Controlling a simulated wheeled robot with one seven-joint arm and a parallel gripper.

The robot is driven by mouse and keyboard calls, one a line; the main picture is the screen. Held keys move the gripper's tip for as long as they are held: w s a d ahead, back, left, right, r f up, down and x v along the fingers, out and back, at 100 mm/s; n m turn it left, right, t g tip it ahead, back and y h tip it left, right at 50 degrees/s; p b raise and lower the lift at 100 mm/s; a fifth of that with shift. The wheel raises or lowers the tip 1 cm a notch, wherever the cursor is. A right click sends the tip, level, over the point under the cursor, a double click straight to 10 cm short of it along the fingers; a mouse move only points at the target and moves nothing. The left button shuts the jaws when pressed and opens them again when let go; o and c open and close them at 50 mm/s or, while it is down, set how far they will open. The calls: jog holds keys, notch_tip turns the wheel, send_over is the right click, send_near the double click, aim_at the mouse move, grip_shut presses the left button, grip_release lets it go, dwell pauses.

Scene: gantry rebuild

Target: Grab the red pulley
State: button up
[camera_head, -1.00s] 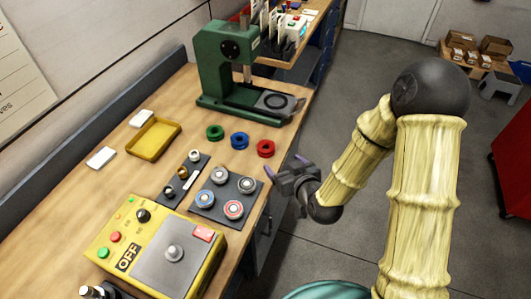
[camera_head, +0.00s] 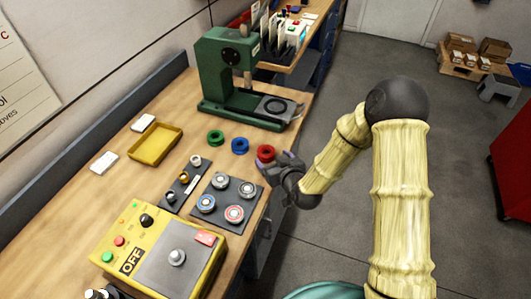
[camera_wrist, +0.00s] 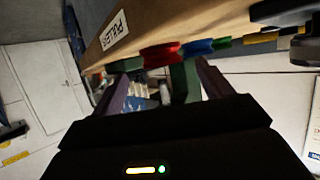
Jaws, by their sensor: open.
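The red pulley (camera_head: 267,152) sits on the wooden bench near its right edge, at the right end of a row with a blue pulley (camera_head: 239,146) and a green pulley (camera_head: 215,137). My gripper (camera_head: 270,161) is open, right beside the red pulley at the bench edge, its purple fingertips partly overlapping the pulley's lower side in the head view. In the wrist view the red pulley (camera_wrist: 160,52) shows just above and between my spread fingers (camera_wrist: 160,80). Nothing is visibly held; I cannot tell whether a finger touches the pulley.
A green press (camera_head: 240,80) stands behind the pulleys. A dark tray with several round parts (camera_head: 222,213) and a yellow control box (camera_head: 160,250) lie nearer. A yellow tray (camera_head: 155,145) is at left. Open floor lies right of the bench.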

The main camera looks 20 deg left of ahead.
aim_at(267, 153)
jog(key=shift+p+x, duration=0.7)
jog(key=shift+x, duration=1.6)
jog(key=shift+s+a, duration=0.1)
jog(key=shift+s, duration=0.05)
jog(key=c, duration=1.1)
jog(key=shift+c, duration=0.2)
jog(key=shift+r, duration=0.1)
notch_tip(267, 153, up, 10)
jog(key=b, duration=0.1)
